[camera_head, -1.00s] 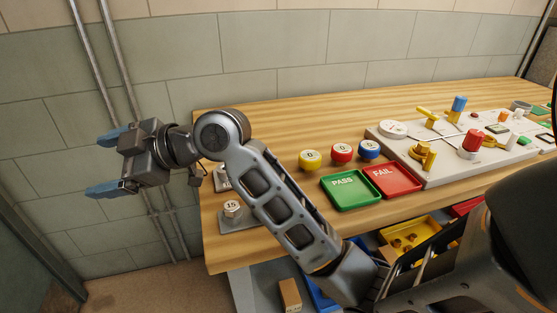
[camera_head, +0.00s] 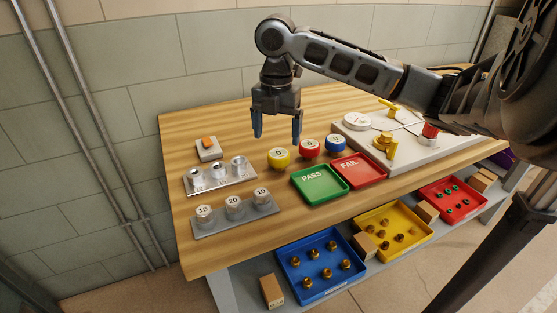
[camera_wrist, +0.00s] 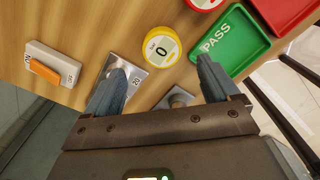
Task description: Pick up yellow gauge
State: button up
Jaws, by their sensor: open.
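The yellow gauge (camera_head: 279,158) stands on the wooden workbench, left of the red gauge (camera_head: 310,148) and blue gauge (camera_head: 336,144). Its face reads 0. My gripper (camera_head: 277,134) is open and empty, pointing down above the bench, close to the yellow gauge in the picture. In the wrist view the yellow gauge (camera_wrist: 161,47) lies beyond the open fingers (camera_wrist: 165,85), between them sideways. The red gauge (camera_wrist: 205,3) is cut off at the top edge.
Green PASS tray (camera_head: 320,184) and red FAIL tray (camera_head: 360,170) sit in front of the gauges. Metal holders with weights (camera_head: 234,214) and an orange-switch box (camera_head: 208,148) stand at left. A light panel with valves (camera_head: 400,150) is at right. Bins of fittings (camera_head: 320,292) lie below.

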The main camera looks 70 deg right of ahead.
aim_at(279, 153)
jog(key=f, duration=0.7)
jog(key=shift+s+d+f+p, duration=0.15)
jog(key=shift+s+f+p, duration=0.05)
jog(key=shift+p, duration=0.2)
jog(key=shift+c, duration=0.2)
jog(key=c, duration=1.2)
